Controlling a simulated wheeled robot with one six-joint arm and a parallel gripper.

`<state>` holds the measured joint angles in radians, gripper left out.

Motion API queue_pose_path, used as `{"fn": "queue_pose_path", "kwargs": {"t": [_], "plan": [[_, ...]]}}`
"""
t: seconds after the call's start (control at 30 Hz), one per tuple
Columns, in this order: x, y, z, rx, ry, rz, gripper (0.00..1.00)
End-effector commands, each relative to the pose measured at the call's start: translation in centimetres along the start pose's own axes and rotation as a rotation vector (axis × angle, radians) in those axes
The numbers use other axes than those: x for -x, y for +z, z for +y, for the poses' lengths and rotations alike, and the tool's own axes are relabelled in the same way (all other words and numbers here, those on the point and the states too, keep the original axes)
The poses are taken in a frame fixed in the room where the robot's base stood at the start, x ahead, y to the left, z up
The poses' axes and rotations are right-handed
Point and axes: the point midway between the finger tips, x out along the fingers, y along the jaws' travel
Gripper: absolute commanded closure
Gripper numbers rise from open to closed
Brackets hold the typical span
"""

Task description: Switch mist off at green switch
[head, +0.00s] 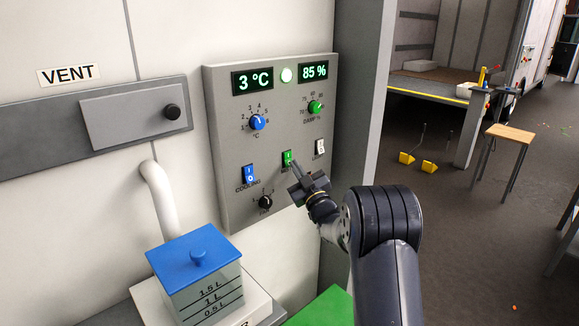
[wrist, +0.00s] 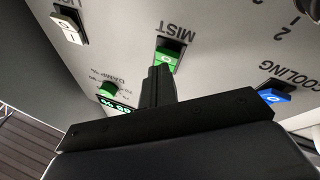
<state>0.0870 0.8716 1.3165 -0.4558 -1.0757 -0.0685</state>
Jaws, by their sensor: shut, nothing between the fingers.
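The green mist switch (head: 287,158) is a small rocker on the grey control panel (head: 225,140), between the blue cooling switch and the white light switch. My gripper (head: 294,166) is shut and empty, its fingertips right at the lower part of the green switch. In the wrist view, which is upside down, the green switch (wrist: 168,58) shows an O mark and the word MIST beside it. My shut fingertips (wrist: 160,72) reach up to its near edge. I cannot tell whether they touch it. The fingertips hide part of the switch's lower side in the head view.
The blue cooling switch (head: 249,175), white light switch (head: 320,147) and black knob (head: 266,202) sit close by. Above are a blue dial (head: 257,122), a green dial (head: 316,107) and displays reading 3 °C and 85 %. A blue-lidded container (head: 195,258) stands lower left.

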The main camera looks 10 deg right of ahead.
Motion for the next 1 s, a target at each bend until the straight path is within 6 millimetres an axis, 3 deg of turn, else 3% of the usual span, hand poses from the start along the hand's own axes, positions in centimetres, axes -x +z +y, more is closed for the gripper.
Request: {"fn": "queue_pose_path", "kwargs": {"t": [1.0], "plan": [[-0.51,0.4,-0.36,0.0,0.0,0.0,1.0]]}}
